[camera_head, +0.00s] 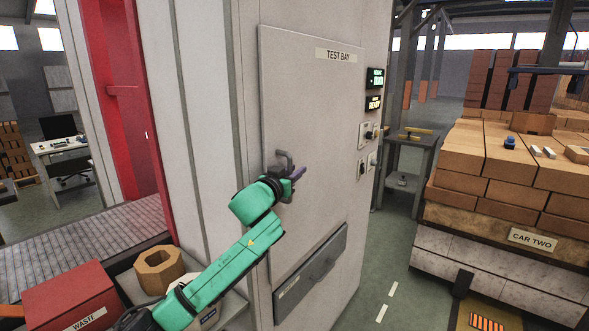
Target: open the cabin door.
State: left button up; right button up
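The cabin door (325,110) is a light grey panel labelled TEST BAY, and it looks shut flush in its frame. Its dark grey handle (284,158) sticks out at mid-height near the left edge. My green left arm reaches up from the bottom. My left gripper (298,174), with purple fingers, is at the handle, just below and right of its top. The wrist hides the lower handle and most of the gripper. I cannot tell whether the fingers touch or close on the handle. My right gripper is not in view.
Displays (375,78) and switches are to the right. Brick-laden CAR TWO (500,250) stands right, with floor between.

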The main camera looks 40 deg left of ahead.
pick_arm(q)
grip_shut()
dwell(1.4)
